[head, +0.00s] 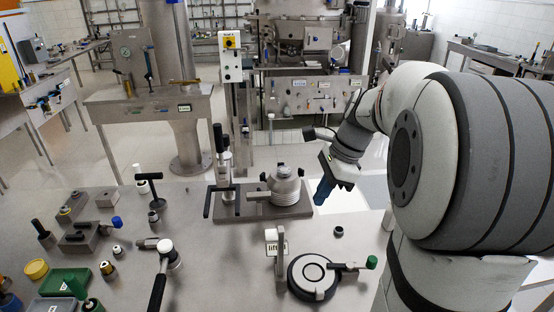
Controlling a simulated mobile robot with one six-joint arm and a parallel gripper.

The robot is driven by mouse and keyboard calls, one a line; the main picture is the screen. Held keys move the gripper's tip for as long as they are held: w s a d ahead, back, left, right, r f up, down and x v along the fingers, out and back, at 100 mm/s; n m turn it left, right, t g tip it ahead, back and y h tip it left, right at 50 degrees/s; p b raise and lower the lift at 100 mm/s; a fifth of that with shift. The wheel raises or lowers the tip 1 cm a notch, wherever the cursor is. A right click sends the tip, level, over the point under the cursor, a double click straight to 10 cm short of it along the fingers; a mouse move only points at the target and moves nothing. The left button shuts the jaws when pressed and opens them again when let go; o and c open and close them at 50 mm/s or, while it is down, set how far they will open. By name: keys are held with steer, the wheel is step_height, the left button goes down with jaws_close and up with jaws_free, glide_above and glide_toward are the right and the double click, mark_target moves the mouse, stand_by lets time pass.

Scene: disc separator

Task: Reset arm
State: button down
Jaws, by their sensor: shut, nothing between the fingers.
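My gripper (324,190) is in the head view, right of the middle, at the end of my grey and white arm. Its blue fingers are shut with nothing between them, pointing down and a little left. It hangs in front of the right end of a grey base plate (228,207). My arm hides part of the right side.
Below the gripper, a round black-rimmed disc (313,276) with a green-knobbed handle (371,262) lies near a post labelled "lift" (276,248). A small dark ring (338,231) sits nearby. Several tools, blocks and a green tray (66,281) fill the left.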

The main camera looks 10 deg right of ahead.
steer(key=s+a+f+n+t+h, duration=0.1)
steer(key=s+a+n+h, duration=0.1)
steer(key=s+a+n, duration=0.2)
steer(key=s+a+f+n+t+h, duration=0.1)
steer(key=s+a+f+n+h, duration=0.1)
steer(key=s+n, duration=0.8)
steer(key=a+n, duration=0.1)
steer(key=n, duration=0.4)
steer(key=shift+a+n+t, duration=0.4)
